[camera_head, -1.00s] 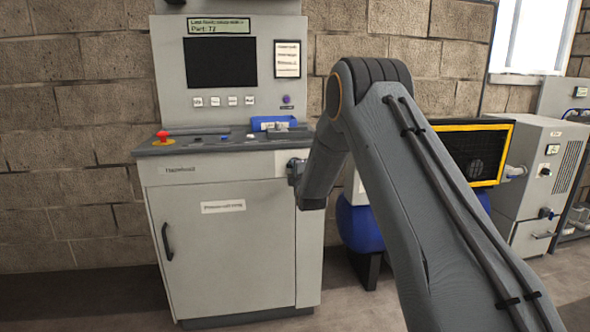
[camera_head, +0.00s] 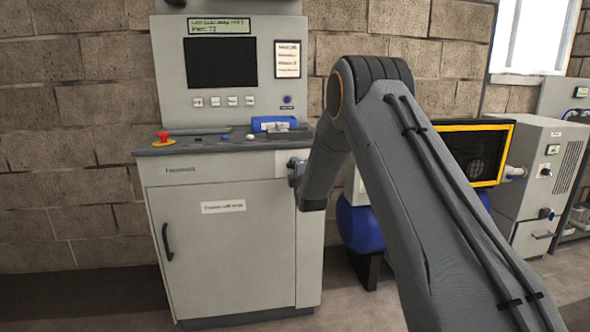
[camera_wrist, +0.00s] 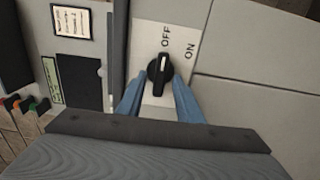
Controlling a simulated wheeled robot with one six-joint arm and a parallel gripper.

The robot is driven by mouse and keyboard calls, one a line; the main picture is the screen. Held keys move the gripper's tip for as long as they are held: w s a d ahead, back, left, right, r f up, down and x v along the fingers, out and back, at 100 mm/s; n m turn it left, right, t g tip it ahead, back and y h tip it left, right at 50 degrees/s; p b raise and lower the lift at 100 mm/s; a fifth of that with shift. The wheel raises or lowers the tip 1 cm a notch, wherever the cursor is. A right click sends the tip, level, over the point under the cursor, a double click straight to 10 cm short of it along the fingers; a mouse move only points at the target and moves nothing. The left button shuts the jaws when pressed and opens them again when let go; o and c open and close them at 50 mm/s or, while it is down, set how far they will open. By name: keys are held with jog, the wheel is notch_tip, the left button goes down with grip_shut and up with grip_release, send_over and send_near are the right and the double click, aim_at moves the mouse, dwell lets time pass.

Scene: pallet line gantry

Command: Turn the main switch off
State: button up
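The main switch (camera_wrist: 160,76) is a black rotary knob with a white line on a pale plate (camera_wrist: 152,32). The plate is marked OFF and ON. The white line points up in the wrist view, towards OFF and away from ON. My gripper (camera_wrist: 160,80) has its two blue fingers on either side of the knob, with no clear gap between the fingertips and it.
The cabinet top carries a red emergency button (camera_head: 163,138), small buttons and a blue tray (camera_head: 275,123). A dark screen (camera_head: 220,62) is above. A blue tank (camera_head: 360,225) and a yellow-framed unit (camera_head: 480,183) stand right of the cabinet, close to my arm.

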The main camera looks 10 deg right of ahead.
jog(key=s, duration=0.7)
jog(key=shift+s, duration=0.2)
jog(key=s+r+m+g+p, duration=0.1)
jog(key=s+m+g+p, duration=0.5)
jog(key=s, duration=2.1)
jog(key=s+r+m+g+p, duration=0.1)
jog(key=s+m+g+p, duration=0.5)
jog(key=s, duration=2.1)
jog(key=m+g, duration=0.6)
jog(key=shift+s+d+r, duration=0.2)
jog(key=shift+s, duration=0.05)
